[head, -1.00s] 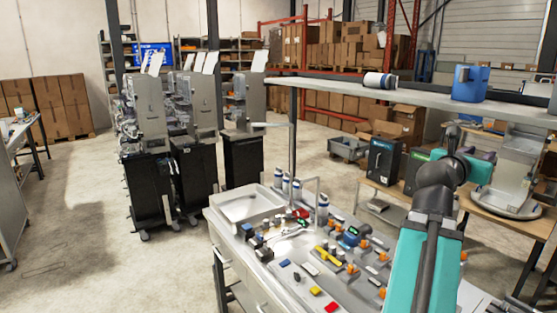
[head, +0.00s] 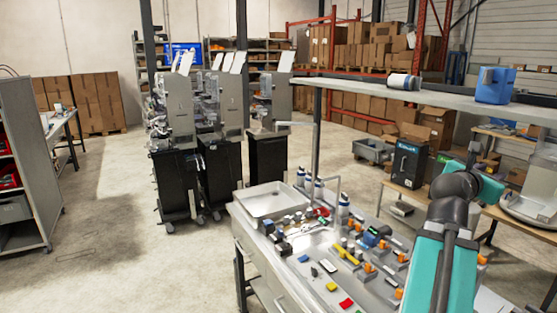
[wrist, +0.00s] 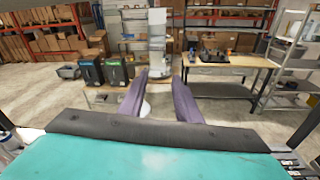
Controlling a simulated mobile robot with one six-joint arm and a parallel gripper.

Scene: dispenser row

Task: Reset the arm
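My arm, teal with dark grey joints, rises at the right of the head view over the workbench (head: 262,262). Its end is turned away there, and I cannot make out the fingers. In the wrist view my gripper (wrist: 160,77) shows two purple fingers, spread apart with a clear gap between them. Nothing is held between them. Beyond the fingers are the floor, a wooden table (wrist: 222,72) and shelving.
The workbench carries a metal tray (head: 272,200), bottles and several small coloured parts. A shelf above it holds a blue container (head: 495,85) and a white roll (head: 403,81). Dispenser machines (head: 174,112) stand behind. Open floor lies left, beside a grey rack (head: 38,165).

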